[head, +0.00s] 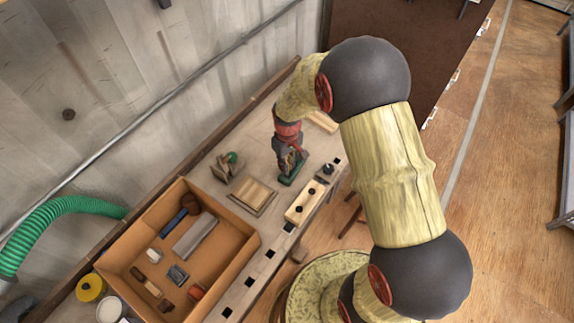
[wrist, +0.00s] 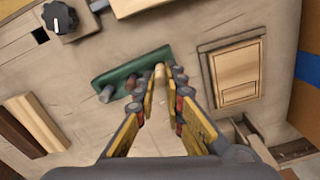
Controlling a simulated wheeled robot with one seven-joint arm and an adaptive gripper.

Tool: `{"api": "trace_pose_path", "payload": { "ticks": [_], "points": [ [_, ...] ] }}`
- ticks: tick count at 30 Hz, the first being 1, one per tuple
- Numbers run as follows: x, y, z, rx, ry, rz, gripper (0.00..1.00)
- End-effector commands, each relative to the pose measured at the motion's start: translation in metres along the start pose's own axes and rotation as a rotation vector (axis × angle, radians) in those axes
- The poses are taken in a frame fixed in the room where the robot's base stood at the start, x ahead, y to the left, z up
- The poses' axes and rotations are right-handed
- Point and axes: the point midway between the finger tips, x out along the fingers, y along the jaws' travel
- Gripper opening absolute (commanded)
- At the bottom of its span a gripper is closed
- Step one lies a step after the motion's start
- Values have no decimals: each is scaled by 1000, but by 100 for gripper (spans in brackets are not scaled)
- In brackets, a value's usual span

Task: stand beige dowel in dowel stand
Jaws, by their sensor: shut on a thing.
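The beige dowel (wrist: 160,72) shows end-on between my fingertips in the wrist view. My gripper (wrist: 162,84) is shut on it, over the right end of the green dowel stand (wrist: 128,70). Two other dowels, a greyish-brown one (wrist: 106,93) and a brown one (wrist: 133,82), stand on the left and middle of the stand. I cannot tell whether the beige dowel's lower end is in the stand or above it. In the head view my gripper (head: 291,158) is right over the stand (head: 292,174) and hides most of it and the dowel.
A square wooden frame (head: 252,195) lies near the stand. A large open box (head: 165,282) of small items is on the bench's left. A pale block with dark knobs (head: 305,203) and a black-knobbed piece (head: 326,171) line the front edge. A green-topped tool (head: 228,165) sits behind.

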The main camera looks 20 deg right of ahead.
Motion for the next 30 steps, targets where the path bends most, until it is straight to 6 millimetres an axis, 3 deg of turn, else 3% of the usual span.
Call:
{"api": "trace_pose_path", "payload": {
  "ticks": [30],
  "points": [
    [13,0,0,0,0,0,1]
  ]
}}
